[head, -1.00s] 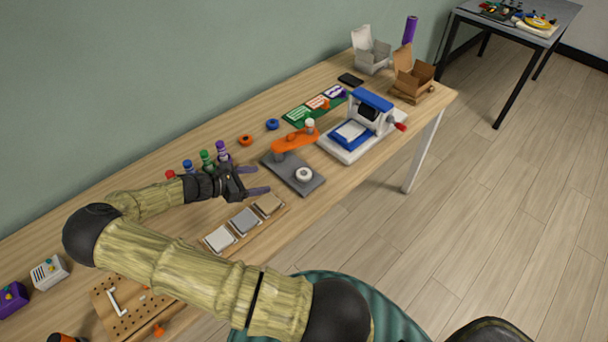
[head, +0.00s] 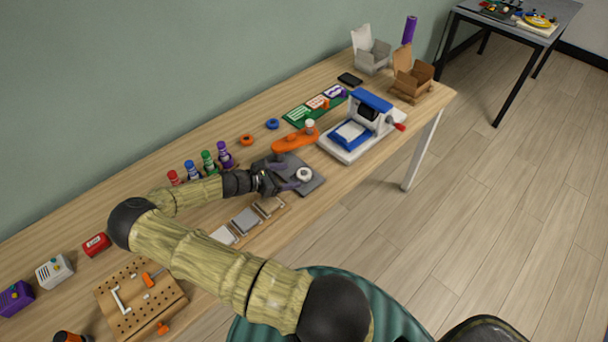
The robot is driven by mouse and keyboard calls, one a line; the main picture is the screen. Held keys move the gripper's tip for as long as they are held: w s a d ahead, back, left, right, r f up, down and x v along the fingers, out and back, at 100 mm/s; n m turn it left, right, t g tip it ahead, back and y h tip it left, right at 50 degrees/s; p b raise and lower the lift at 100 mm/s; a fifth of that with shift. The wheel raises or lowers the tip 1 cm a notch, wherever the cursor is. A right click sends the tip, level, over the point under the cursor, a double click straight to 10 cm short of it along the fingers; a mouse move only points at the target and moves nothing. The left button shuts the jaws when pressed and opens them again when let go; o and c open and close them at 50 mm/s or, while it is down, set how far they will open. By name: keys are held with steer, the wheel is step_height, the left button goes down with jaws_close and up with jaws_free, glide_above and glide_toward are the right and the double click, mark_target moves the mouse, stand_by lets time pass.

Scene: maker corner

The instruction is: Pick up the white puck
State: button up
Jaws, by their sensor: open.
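The white puck (head: 304,174) sits on the dark grey base plate (head: 312,186) of a device with an orange arm (head: 295,139). My gripper (head: 292,177) is open. Its fingers point right, toward the puck, and their tips are close beside its left side. I cannot tell from this view whether a finger touches the puck. Part of the grey plate is hidden behind my gripper.
A blue-and-white press (head: 362,122) stands just right of the plate. Several coloured bottles (head: 208,160) stand behind my arm. A board with sample tiles (head: 246,220) lies in front of my gripper, near the table's front edge. Two small rings (head: 247,140) lie behind.

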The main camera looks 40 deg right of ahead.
mark_target(302, 174)
steer(key=x, duration=0.1)
steer(key=p+x, duration=0.1)
steer(key=x, duration=0.2)
steer(key=shift+s+d+r, duration=0.15)
steer(key=shift+s+r, duration=0.1)
steer(key=shift+d+f+p, duration=0.25)
steer(key=shift+d+p, duration=0.05)
steer(key=shift+d, duration=0.15)
steer(key=shift+c, duration=0.4)
steer(key=c, duration=1)
steer(key=shift+c, duration=0.3)
step_height(302, 174, up, 10)
steer(key=b, duration=0.1)
